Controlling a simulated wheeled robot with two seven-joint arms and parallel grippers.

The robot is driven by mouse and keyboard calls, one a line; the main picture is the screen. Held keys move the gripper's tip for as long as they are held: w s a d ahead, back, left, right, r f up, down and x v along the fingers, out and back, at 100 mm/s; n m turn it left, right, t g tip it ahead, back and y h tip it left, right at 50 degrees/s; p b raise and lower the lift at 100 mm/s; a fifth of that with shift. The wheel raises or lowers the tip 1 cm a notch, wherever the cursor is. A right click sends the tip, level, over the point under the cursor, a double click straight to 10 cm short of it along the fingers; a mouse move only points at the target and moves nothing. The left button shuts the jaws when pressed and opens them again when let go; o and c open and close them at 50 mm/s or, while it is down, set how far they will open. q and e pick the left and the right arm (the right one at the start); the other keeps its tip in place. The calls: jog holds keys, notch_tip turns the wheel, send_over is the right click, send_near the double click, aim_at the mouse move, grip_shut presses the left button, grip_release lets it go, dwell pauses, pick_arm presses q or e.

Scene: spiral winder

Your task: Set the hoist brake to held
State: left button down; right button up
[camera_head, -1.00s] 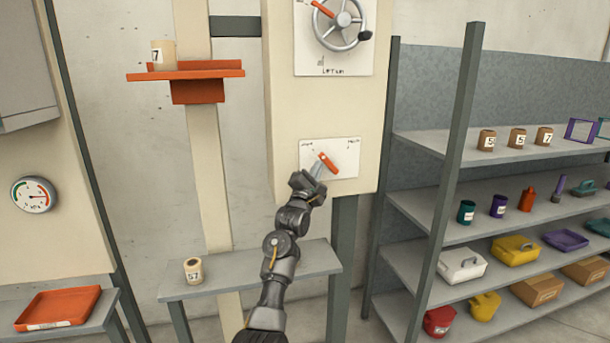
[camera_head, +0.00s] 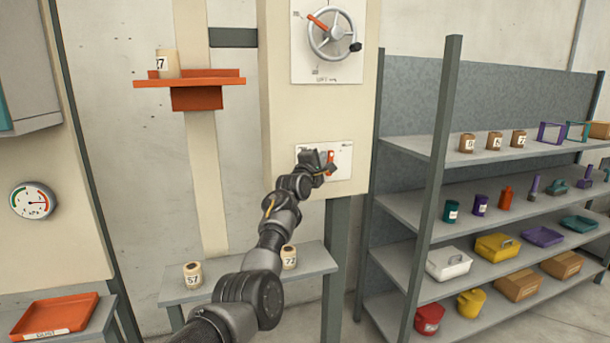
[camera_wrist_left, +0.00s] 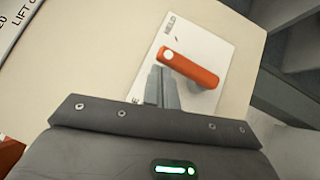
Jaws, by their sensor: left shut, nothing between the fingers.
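The hoist brake looks to be the orange lever (camera_head: 331,161) on a small white plate (camera_head: 345,153) low on the cream panel. The lever stands about upright in the head view. In the left wrist view the orange lever (camera_wrist_left: 188,67) shows close up, and the plate carries the word HELD near its top corner; another label is mostly hidden. My left gripper (camera_head: 326,169) is at the plate, just left of the lever. Its fingers (camera_wrist_left: 163,86) are shut and empty beside the lever; I cannot tell whether they touch it. My right gripper is out of view.
A handwheel (camera_head: 333,35) with an orange pointer is above on the same panel. A can marked 57 (camera_head: 193,275) and another can (camera_head: 289,257) stand on the bench (camera_head: 240,280) below. A loaded shelf rack (camera_head: 447,145) stands right. An orange ledge (camera_head: 190,83) is upper left.

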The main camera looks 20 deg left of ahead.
aim_at(333, 154)
pick_arm(q)
jog(key=w+d, duration=0.1)
jog(key=d, duration=0.1)
jog(key=shift+w+d+r, duration=0.3)
jog(key=shift+w+r, duration=0.05)
jog(key=shift+r, duration=0.05)
jog(key=shift+w+d+r+m, duration=0.1)
jog(key=shift+w+r+m, duration=0.05)
jog(key=shift+m, duration=0.15)
jog(key=shift+w+d+m+g, duration=0.1)
jog(key=shift+w+m+g, duration=0.15)
jog(key=shift+m+g, duration=0.25)
jog(key=shift+w+d+f, duration=0.2)
jog(key=shift+w+d, duration=0.05)
jog(key=shift+d, duration=0.15)
